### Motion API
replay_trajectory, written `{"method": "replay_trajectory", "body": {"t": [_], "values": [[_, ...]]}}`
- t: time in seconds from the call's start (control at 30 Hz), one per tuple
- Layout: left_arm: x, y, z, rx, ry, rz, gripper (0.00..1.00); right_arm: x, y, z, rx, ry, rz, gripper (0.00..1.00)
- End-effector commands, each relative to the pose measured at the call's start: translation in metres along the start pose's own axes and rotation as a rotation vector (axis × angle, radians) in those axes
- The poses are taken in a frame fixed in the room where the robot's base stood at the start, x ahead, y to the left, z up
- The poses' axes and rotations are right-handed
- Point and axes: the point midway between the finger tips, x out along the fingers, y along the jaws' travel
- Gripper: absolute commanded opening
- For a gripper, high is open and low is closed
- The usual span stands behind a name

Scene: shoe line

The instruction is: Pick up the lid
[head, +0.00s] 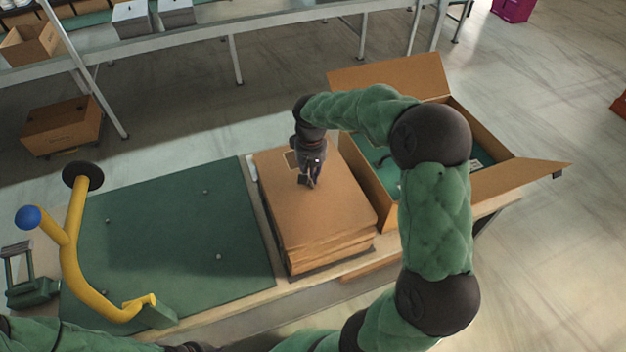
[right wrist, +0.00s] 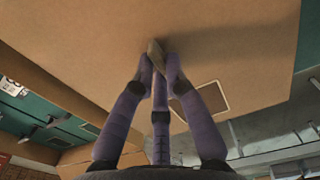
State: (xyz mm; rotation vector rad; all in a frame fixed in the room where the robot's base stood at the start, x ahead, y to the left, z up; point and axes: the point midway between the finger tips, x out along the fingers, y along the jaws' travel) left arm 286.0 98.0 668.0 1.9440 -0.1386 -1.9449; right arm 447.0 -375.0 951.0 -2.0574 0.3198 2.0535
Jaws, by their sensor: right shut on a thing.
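A stack of flat brown cardboard lids stands on the bench, with the top lid (head: 325,215) facing up. My right gripper (head: 307,184) points down onto this lid, left of its middle. In the right wrist view, the right gripper's fingertips (right wrist: 160,58) are closed together on a small raised tab at the surface of the lid (right wrist: 90,45). The lid appears to lie level on the stack, and I see no gap beneath it. My left gripper is not in view.
An open cardboard box (head: 375,190) with green inside stands right of the stack, its flaps spread. A green mat (head: 165,240) lies to the left, with a yellow bent stand (head: 75,245) with a blue ball. A metal rack (head: 260,22) runs behind.

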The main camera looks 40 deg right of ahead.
Motion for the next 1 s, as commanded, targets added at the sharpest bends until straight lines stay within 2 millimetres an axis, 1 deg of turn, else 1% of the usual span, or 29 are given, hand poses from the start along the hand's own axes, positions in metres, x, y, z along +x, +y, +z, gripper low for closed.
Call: {"method": "replay_trajectory", "body": {"t": [0.03, 0.27, 0.3, 0.4, 0.6, 0.8, 1.0], "values": [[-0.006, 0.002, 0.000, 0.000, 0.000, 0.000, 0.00, -0.011, -0.007, -0.005, -0.005, 0.001, -0.001, 0.00], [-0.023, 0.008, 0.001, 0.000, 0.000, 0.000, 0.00, -0.060, -0.039, -0.031, -0.004, 0.002, -0.001, 0.00], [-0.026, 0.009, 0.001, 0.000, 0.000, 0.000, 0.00, -0.062, -0.048, -0.037, -0.007, -0.001, -0.001, 0.00], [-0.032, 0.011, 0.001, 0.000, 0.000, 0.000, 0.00, -0.071, -0.066, -0.052, -0.006, -0.002, -0.001, 0.00], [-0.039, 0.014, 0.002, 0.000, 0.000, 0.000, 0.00, -0.085, -0.091, -0.073, -0.003, 0.000, -0.001, 0.00], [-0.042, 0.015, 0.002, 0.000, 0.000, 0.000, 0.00, -0.091, -0.102, -0.082, -0.001, -0.001, 0.000, 0.00], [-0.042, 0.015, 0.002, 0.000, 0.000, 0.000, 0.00, -0.092, -0.105, -0.084, 0.000, -0.001, -0.001, 0.00]]}}
